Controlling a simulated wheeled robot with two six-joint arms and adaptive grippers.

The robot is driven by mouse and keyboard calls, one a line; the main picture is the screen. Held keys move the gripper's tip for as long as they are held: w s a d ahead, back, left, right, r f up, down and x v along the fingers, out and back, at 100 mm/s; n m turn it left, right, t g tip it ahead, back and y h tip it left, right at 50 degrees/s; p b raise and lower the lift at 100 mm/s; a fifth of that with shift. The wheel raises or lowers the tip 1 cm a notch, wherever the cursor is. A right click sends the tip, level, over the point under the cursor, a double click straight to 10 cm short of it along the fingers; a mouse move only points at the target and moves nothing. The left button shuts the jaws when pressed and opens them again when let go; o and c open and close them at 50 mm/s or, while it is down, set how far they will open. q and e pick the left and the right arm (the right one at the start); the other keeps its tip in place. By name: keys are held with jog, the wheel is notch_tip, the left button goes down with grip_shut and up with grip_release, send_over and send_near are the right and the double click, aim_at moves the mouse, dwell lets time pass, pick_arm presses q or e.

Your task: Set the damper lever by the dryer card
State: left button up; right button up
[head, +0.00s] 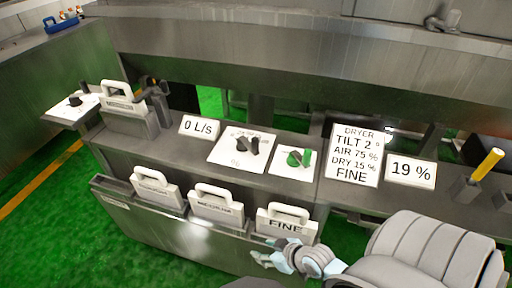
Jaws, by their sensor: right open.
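The dryer card (352,153) stands on the grey bench and reads TILT 2°, AIR 75 %, DRY 15 %, FINE. A lever with a yellow grip (487,164) leans at the far right, beside a 19 % display (411,172). A white dial plate marked % (238,158) carries a black handle (246,146). I cannot tell from labels which one is the damper lever. My right gripper (268,252) is open and empty at the lower middle, in front of the FINE plate's lower edge. My left gripper is not in view.
A plate with a green knob (294,160) and a 0 L/s display (200,126) sit on the bench. Handled white plates, including FINE (286,225), stand in the front rack (190,226). Another handled plate (122,98) stands at left. Green floor lies in front.

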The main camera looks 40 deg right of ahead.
jog(key=w+d+r+t+y, duration=0.1)
jog(key=w+d+r+t, duration=0.1)
jog(key=w+r+t, duration=0.4)
jog(key=m+t+h+b, duration=0.1)
jog(key=m+t+h, duration=0.2)
jog(key=t+h, duration=0.1)
send_near(258, 142)
jog(key=w+b, duration=0.1)
jog(key=w, duration=0.2)
jog(key=w+b, duration=0.1)
jog(key=w, duration=0.3)
jog(key=w+b, duration=0.1)
jog(key=w, duration=0.2)
jog(key=shift+w+d+r, duration=0.2)
jog(key=shift+w+d, duration=0.05)
jog(key=shift+d, duration=0.05)
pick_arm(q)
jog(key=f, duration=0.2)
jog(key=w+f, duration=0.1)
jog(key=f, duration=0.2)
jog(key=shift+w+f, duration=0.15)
pick_arm(e)
jog(key=shift+w+r, duration=0.15)
jog(key=shift+w, duration=0.3)
grip_shut()
